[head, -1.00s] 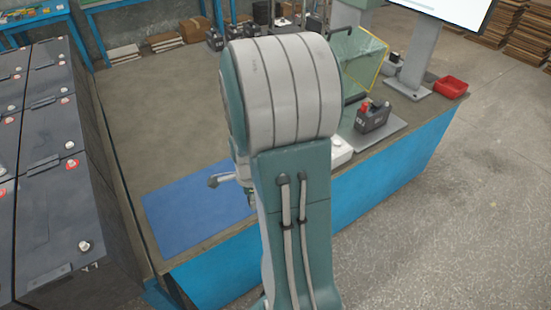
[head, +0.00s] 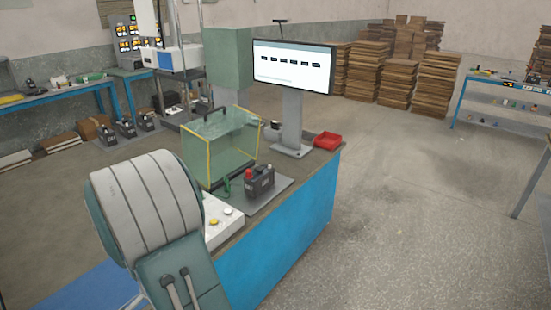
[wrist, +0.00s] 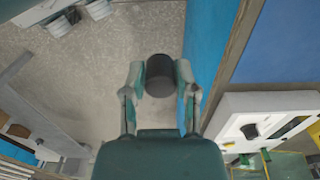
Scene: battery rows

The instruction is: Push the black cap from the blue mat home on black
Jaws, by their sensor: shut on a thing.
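My gripper (wrist: 160,76) is shut on a black cap (wrist: 159,86) in the wrist view, one finger on each side of it. The cap is off the blue mat and over the floor beside the bench's blue side. The blue mat (head: 98,289) shows partly at the lower left of the head view, and at the upper right of the wrist view (wrist: 284,42). A dark battery (head: 258,184) with a red cap (head: 248,174) on one terminal stands on a grey plate on the bench. Its black terminal is too small to judge. My arm hides the gripper in the head view.
A white control box (head: 222,226) with buttons stands on the bench before the battery. A clear yellow-edged guard (head: 222,150) stands behind. A monitor (head: 292,67) and a red tray (head: 328,141) are farther along. The floor to the right is clear.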

